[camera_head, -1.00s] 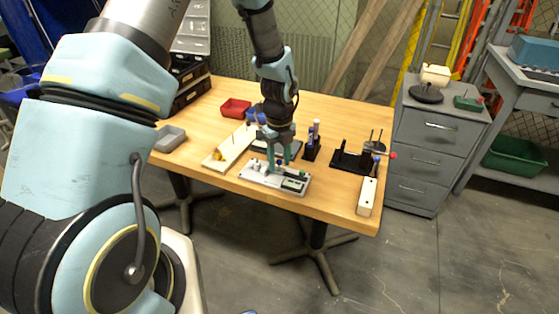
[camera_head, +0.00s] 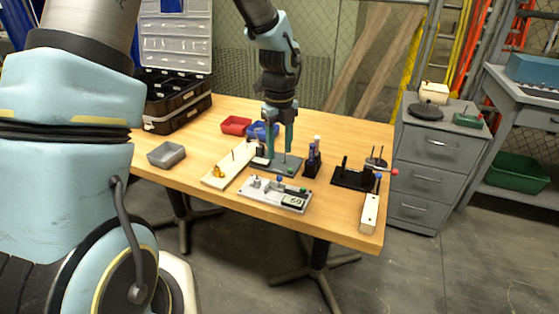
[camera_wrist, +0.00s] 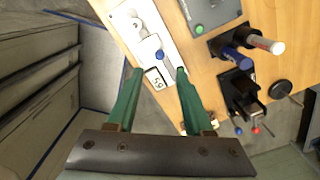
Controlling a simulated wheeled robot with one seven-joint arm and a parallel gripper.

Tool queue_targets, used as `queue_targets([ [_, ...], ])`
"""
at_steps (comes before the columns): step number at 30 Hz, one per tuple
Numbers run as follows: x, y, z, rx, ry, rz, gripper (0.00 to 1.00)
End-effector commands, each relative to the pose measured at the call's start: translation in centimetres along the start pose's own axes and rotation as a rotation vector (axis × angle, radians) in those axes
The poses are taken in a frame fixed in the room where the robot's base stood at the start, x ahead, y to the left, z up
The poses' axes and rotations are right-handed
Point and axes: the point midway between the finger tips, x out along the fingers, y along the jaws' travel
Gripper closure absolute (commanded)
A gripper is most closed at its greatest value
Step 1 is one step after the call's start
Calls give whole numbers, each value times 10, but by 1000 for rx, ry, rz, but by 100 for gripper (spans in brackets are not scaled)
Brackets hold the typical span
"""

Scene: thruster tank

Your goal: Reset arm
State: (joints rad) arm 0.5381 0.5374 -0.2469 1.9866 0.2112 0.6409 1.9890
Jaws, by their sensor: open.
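My gripper (camera_head: 277,148) hangs over the table with its two green fingers apart and nothing between them. In the wrist view the fingertips (camera_wrist: 159,72) spread on either side of the lower end of a light grey instrument (camera_wrist: 140,25), which has a blue knob and a small digital display. In the head view the same instrument (camera_head: 262,194) lies near the table's front edge, with my gripper above and behind it, apart from it. My arm reaches down from the top of the head view.
The wooden table (camera_head: 335,222) also holds a grey plate (camera_head: 290,160), a white board (camera_head: 228,168), a grey tray (camera_head: 166,154), a red bin (camera_head: 235,125), a black stand (camera_head: 352,178) and a white block (camera_head: 369,213). An open toolbox (camera_head: 178,105) stands at the back left.

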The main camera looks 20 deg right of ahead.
Motion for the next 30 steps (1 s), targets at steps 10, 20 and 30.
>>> queue_targets([
  [10,-5,0,0,-1,0,0,48],
  [20,-10,18,8,-143,-6,-2,48],
  [30,-40,146,40,-1274,-34,-55,48],
])
